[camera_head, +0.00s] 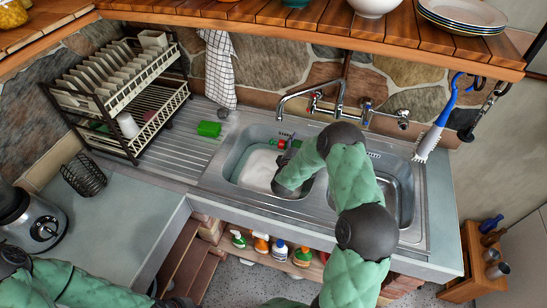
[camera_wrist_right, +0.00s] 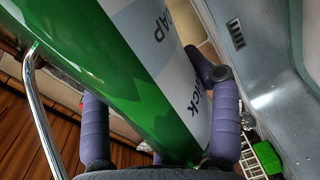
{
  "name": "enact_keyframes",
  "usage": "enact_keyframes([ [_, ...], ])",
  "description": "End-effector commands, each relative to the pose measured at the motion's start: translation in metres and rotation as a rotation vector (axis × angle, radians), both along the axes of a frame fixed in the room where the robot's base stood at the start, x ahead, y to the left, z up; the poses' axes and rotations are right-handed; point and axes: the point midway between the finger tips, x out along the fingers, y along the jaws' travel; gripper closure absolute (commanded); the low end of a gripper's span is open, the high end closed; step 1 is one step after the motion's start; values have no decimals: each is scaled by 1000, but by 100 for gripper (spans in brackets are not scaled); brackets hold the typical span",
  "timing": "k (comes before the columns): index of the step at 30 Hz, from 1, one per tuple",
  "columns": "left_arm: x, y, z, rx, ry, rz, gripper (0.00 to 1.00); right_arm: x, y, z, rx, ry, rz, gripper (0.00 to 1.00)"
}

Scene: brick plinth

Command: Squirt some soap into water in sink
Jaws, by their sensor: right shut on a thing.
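My right gripper (camera_wrist_right: 160,130) is shut on a soap bottle (camera_wrist_right: 122,70), with a purple finger on either side of it. The bottle is green with a pale label and lies slanted across the right wrist view, its ends out of that view. In the head view my right arm reaches into the left basin of the sink (camera_head: 320,215), and the bottle is mostly hidden there. Whitish water (camera_head: 258,168) lies in that basin. My left arm shows at the lower left; the state of its gripper (camera_head: 176,302) is unclear.
A faucet (camera_head: 310,95) arches behind the basins. A dish rack (camera_head: 130,90) with plates stands left, with a green sponge (camera_head: 208,129) on the drainboard. A hanging brush (camera_head: 437,125) is right of the sink. Several bottles (camera_head: 262,243) stand on a shelf below.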

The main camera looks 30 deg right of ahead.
Motion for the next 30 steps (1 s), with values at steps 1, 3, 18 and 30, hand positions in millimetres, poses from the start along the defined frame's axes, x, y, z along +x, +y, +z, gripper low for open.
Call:
enact_keyframes([
  [1, 0, 0, 5, 0, -1, 0, 100, 0, -1, 9, 23, -29, -1, 98],
  [3, 0, 0, 8, 0, -1, 0, 100, 3, 2, 14, 68, -70, 2, 98],
  [18, 0, 0, 7, 0, -1, 0, 100, 16, 16, 46, 389, -376, 3, 98],
  [30, 0, 0, -31, 0, 0, 0, 100, 23, 23, 17, 536, -515, 2, 98],
])
